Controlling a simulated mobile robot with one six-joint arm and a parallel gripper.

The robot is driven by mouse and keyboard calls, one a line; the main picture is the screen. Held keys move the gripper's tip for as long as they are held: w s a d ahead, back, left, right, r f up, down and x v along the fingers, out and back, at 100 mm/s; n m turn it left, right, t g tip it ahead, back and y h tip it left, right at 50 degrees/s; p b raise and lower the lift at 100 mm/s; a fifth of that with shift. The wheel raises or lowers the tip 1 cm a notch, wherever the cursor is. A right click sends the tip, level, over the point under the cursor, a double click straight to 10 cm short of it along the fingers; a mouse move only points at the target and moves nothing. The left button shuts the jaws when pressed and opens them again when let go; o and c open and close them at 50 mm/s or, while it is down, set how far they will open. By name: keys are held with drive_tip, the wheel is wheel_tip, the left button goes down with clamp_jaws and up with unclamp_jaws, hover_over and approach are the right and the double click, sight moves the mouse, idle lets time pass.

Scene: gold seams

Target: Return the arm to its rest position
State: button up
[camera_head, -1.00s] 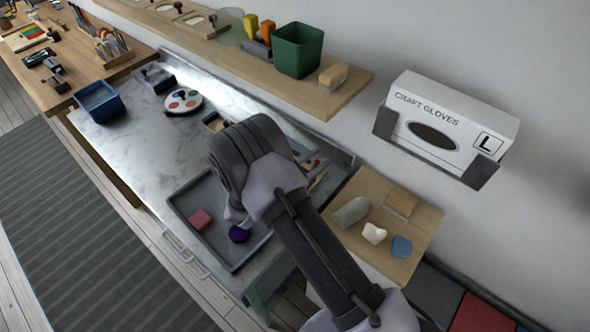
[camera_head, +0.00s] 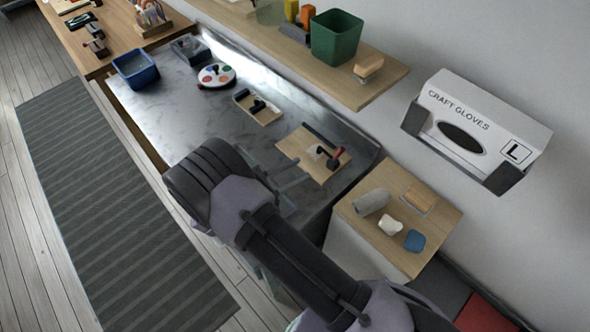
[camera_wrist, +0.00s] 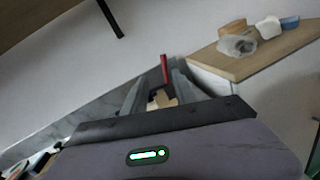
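My arm (camera_head: 265,225) reaches in from the lower right of the head view, bent over the marble counter (camera_head: 190,115). My gripper (camera_head: 290,178) points right, toward the wooden board with tools (camera_head: 302,150), and shows as two grey fingers. In the wrist view my gripper (camera_wrist: 157,92) has its two fingers apart. No held object shows between them; the red-handled tool (camera_wrist: 165,70) and a pale wooden piece appear beyond the gap.
A wooden shelf (camera_head: 300,62) with a green bin (camera_head: 336,36) runs along the wall. A glove box (camera_head: 475,130) hangs at right. A small wooden side table (camera_head: 400,255) holds several items. A blue bin (camera_head: 135,70) stands at the counter's far left. Floor at left is clear.

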drive_tip(key=s+d+r+m+g+y+b, duration=0.1)
drive_tip(key=s+d+r+m+g+y, duration=0.25)
drive_tip(key=d+r+m+g, duration=0.35)
drive_tip(key=s+d+r+m+g+y, duration=0.3)
drive_tip(key=s+d+r+m+g, duration=0.15)
drive_tip(key=d+r+m, duration=0.3)
drive_tip(key=s+a+r+m+t+y+b, duration=0.1)
drive_tip(key=s+a+r+m+t+y, duration=0.1)
drive_tip(key=s+r+m+t+y, duration=0.5)
drive_tip(key=s+r+m+y, duration=0.2)
drive_tip(key=s+m+y, duration=0.1)
drive_tip(key=s+m, duration=0.1)
drive_tip(key=shift+s+a+m, duration=0.25)
drive_tip(key=shift+a+m, duration=0.05)
drive_tip(key=shift+m, duration=0.25)
drive_tip(key=shift+y, duration=0.25)
